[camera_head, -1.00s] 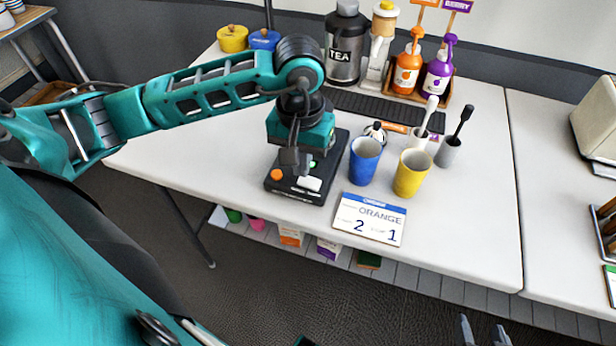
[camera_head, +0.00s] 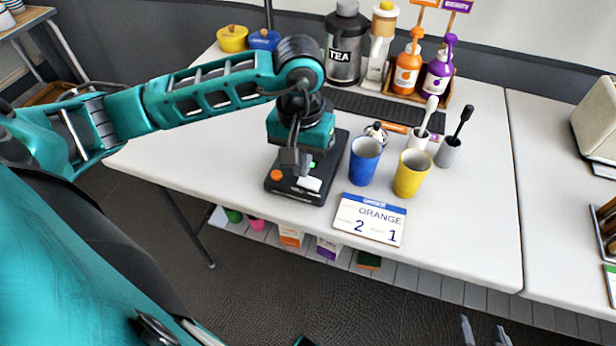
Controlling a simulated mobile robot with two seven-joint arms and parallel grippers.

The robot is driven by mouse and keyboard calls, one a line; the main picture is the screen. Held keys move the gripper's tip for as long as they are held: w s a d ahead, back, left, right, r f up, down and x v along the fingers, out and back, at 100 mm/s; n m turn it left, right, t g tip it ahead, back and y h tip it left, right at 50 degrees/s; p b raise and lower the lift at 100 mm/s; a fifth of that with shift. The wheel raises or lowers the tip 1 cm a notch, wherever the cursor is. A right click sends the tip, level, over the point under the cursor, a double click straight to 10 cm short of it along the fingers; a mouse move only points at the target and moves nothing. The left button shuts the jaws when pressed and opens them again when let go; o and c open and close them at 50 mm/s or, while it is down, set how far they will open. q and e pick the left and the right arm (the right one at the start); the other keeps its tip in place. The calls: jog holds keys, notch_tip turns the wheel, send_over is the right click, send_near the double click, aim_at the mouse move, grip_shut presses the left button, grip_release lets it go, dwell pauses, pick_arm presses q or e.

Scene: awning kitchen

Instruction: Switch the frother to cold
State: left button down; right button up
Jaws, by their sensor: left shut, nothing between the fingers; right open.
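The frother (camera_head: 284,186) is a black, flat-based unit on the table, with an orange round button, a white rocker-like piece (camera_head: 310,183) and a small green light on its front part. My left gripper (camera_head: 296,168) is shut and empty. It points down right over the front controls of the frother, close to the white piece; I cannot tell whether it touches. My arm hides the back of the frother. My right gripper (camera_head: 484,334) shows only its fingertips at the bottom edge; it is open, far from the frother.
A blue cup (camera_head: 365,161) and a yellow cup (camera_head: 412,174) stand just right of the frother. An order card reading ORANGE (camera_head: 370,219) lies in front of them. A tea dispenser (camera_head: 345,45) and syrup bottles (camera_head: 407,70) stand behind. The table's front right is clear.

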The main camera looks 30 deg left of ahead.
pick_arm(q)
jog(key=shift+f+b, duration=1)
jog(key=shift+b, duration=0.05)
dwell(0.5)
jog(key=shift+r, duration=0.1)
jog(key=shift+r+p, duration=0.55)
jog(key=shift+r, duration=0.45)
notch_tip(320, 180, up, 10)
jog(key=p, duration=0.5)
dwell(3.9)
